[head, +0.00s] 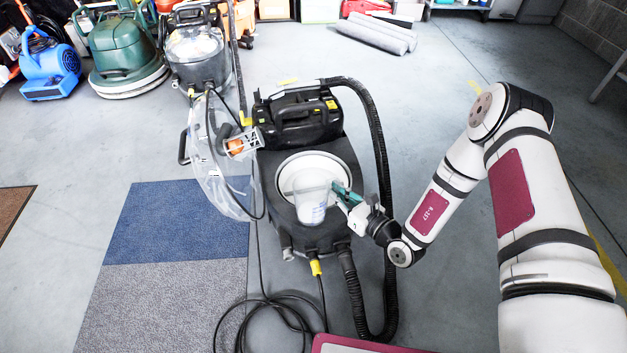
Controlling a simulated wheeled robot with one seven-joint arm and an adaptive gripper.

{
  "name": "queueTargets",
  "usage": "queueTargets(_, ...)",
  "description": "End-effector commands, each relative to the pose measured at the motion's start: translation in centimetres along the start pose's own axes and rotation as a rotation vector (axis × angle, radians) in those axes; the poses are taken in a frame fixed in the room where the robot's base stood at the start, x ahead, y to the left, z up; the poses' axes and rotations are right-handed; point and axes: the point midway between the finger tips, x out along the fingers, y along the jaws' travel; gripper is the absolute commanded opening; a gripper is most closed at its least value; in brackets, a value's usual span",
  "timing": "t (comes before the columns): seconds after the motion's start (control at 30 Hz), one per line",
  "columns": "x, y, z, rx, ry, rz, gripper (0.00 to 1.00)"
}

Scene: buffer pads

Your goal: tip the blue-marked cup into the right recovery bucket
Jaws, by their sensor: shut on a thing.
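A clear cup (311,206) with a blue mark low on its side is held by my gripper (338,192). My gripper has teal fingertips and comes in from the right, shut on the cup's right side. The cup looks roughly upright. In the picture it overlaps the near part of a round white basin (300,162) set in the top of a black cleaning machine (345,158). I cannot tell how high the cup is above the basin or what it contains. No label shows which vessel is the right recovery bucket.
A black hose (383,150) curves around the machine's right side, close to my wrist. A clear plastic part (212,175) hangs at its left. Cables (262,312) lie in front. More machines, including a green one (118,50), stand at the back left. Floor at the back right is open.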

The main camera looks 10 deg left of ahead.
Motion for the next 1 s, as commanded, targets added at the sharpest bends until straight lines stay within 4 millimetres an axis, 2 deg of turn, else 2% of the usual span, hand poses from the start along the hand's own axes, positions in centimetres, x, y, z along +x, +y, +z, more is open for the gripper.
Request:
queueTargets(0.4, 0.6, -0.6, 0.4, 0.137, 0.156, 0.001, 0.00)
queueTargets(0.7, 1.2, -1.2, -0.5, 0.236, 0.267, 0.001, 0.00)
queueTargets(1.0, 1.7, -1.6, 0.3, 0.334, 0.379, 0.002, 0.00)
